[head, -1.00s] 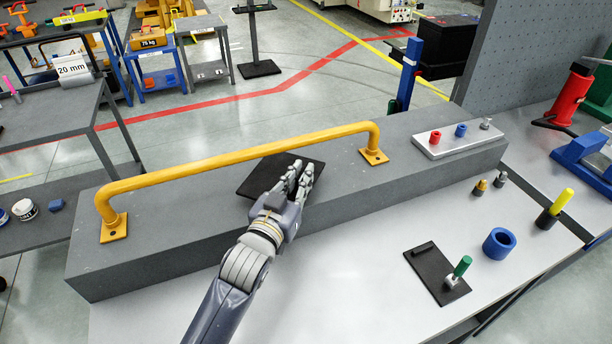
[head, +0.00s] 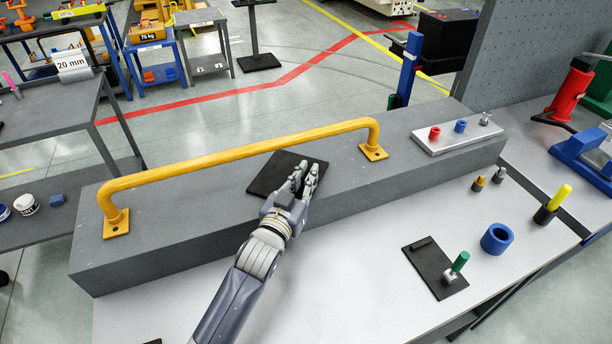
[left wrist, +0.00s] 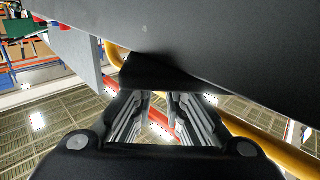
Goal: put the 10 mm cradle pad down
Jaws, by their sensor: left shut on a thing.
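The black square cradle pad (head: 268,178) is at the tips of my left gripper (head: 304,174), over the top of the long grey block (head: 150,215). The gripper is shut on the pad's near right part, and its fingers hide that part. In the left wrist view a dark pad edge (left wrist: 158,74) sits between the fingertips, close to a broad dark surface. I cannot tell whether the pad touches the block or is slightly above it. My right gripper is not in view.
A yellow rail (head: 235,155) arches along the block beside the pad. A light plate (head: 455,135) with small red and blue parts is at the block's right end. A black plate (head: 428,262) with a green-handled piece and a blue ring (head: 497,239) stand on the bench.

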